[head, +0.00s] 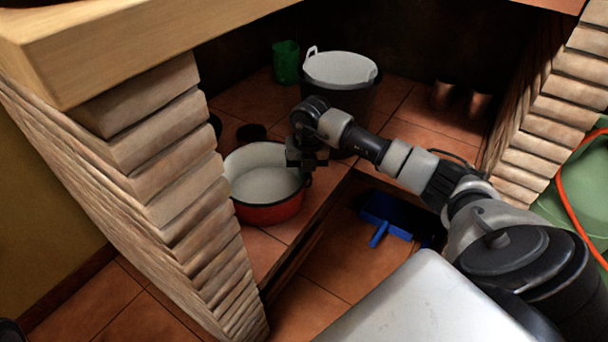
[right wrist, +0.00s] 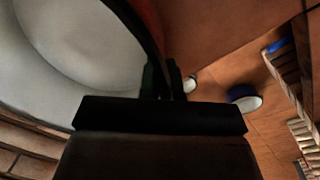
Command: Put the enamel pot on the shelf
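The enamel pot (head: 263,213), red outside and pale inside, is upright over the tiled shelf (head: 285,232), beside the brick pillar. I cannot tell whether its base touches the tiles. My right gripper (head: 307,157) is at the pot's right rim. In the right wrist view the pot's pale inside (right wrist: 80,40) fills the upper left. The fingers of the right gripper (right wrist: 162,82) are close together there, with the dark rim between them. My left gripper is not in view.
A dark tub with a pale inside (head: 340,68), a green cup (head: 286,62) and two metal cups (head: 460,98) stand farther back. A blue dustpan (head: 388,215) lies beyond the shelf's edge. Brick pillars (head: 165,150) flank the opening, under a wooden counter (head: 130,45).

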